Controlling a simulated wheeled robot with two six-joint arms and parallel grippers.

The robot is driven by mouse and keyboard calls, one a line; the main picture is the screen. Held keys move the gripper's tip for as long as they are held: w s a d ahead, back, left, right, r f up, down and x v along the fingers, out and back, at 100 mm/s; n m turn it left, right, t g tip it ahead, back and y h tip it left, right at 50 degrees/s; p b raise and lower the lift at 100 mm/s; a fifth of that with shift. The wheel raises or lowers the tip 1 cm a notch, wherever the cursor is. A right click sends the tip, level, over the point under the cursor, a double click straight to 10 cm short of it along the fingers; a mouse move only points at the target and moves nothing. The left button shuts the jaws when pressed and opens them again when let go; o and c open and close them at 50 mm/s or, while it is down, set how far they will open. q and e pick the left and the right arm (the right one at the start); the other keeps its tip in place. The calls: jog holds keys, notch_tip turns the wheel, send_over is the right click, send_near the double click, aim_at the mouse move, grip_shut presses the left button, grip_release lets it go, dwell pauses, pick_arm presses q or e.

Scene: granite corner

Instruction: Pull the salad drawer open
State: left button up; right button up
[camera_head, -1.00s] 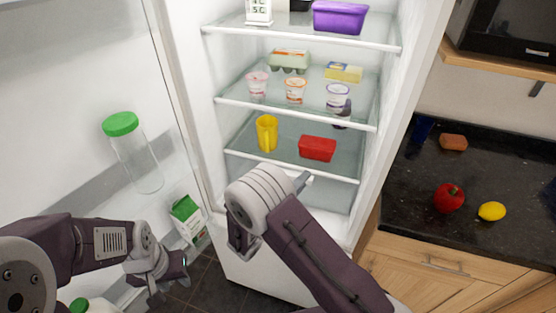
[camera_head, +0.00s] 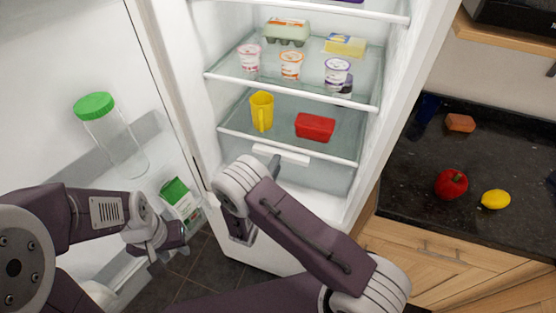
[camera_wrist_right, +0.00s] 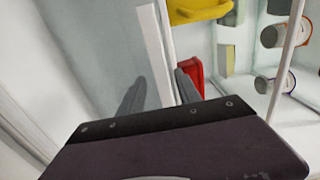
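The salad drawer (camera_head: 325,177) is a pale translucent bin under the lowest glass shelf of the fridge. It looks closed. Its white bar handle (camera_head: 283,155) runs along the top of its front, and also shows in the right wrist view (camera_wrist_right: 152,48). My right gripper (camera_head: 272,166) is just in front of the drawer, near the handle's left part; my wrist hides some of it. In the right wrist view its two grey fingers (camera_wrist_right: 160,94) are apart, with the handle's end between them; contact cannot be told. My left gripper (camera_head: 170,254) is low by the fridge door, open and empty.
The open fridge door (camera_head: 60,130) on the left holds a green-lidded jar (camera_head: 112,138) and a carton (camera_head: 178,198). A yellow jug (camera_head: 262,110) and a red tub (camera_head: 315,127) stand on the shelf above the drawer. The counter (camera_head: 405,185) is on the right.

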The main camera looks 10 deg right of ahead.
jog(key=shift+x, duration=1.45)
jog(key=shift+s, duration=0.1)
grip_shut()
jog(key=shift+s+f, duration=0.1)
jog(key=shift+f, duration=0.05)
